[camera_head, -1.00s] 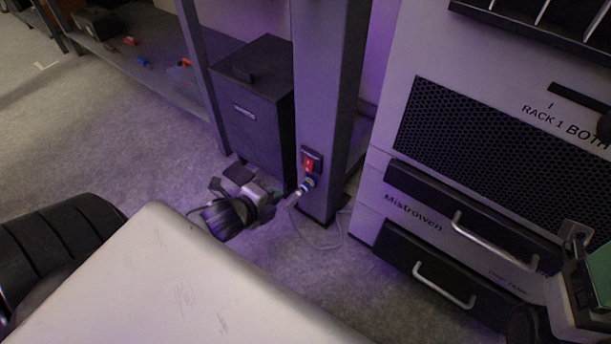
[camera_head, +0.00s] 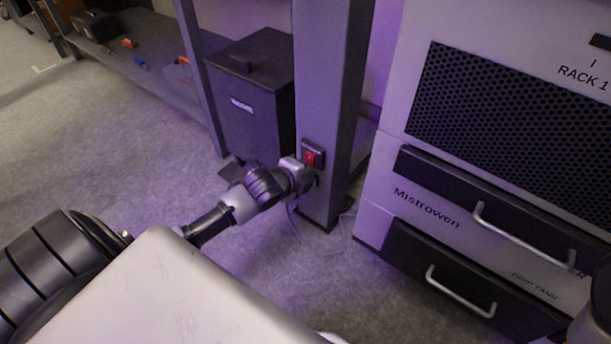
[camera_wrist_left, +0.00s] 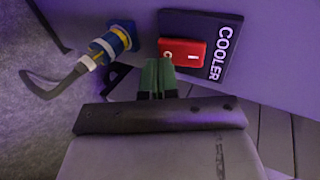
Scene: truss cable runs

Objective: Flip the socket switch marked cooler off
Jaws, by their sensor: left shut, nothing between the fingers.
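The red rocker switch (camera_head: 312,158) sits on a dark plate on the post's front face in the head view. In the left wrist view the red switch (camera_wrist_left: 182,52) is close, on a dark plate (camera_wrist_left: 222,72) lettered COOLER. My left gripper (camera_wrist_left: 158,62) is shut and empty, its green fingertips at the switch's lower edge; I cannot tell whether they touch it. In the head view my left gripper (camera_head: 304,178) is just below the switch and hides the plug there. The plug (camera_wrist_left: 110,45), blue and yellow with a grey cable, shows beside the switch in the left wrist view.
The grey post (camera_head: 330,90) carries the switch. A dark lidded box (camera_head: 250,125) stands left of it. A white cabinet (camera_head: 377,215) with black drawers (camera_head: 450,265) and metal handles stands to the right. A thin cable lies on the floor by the post. Open floor lies at left.

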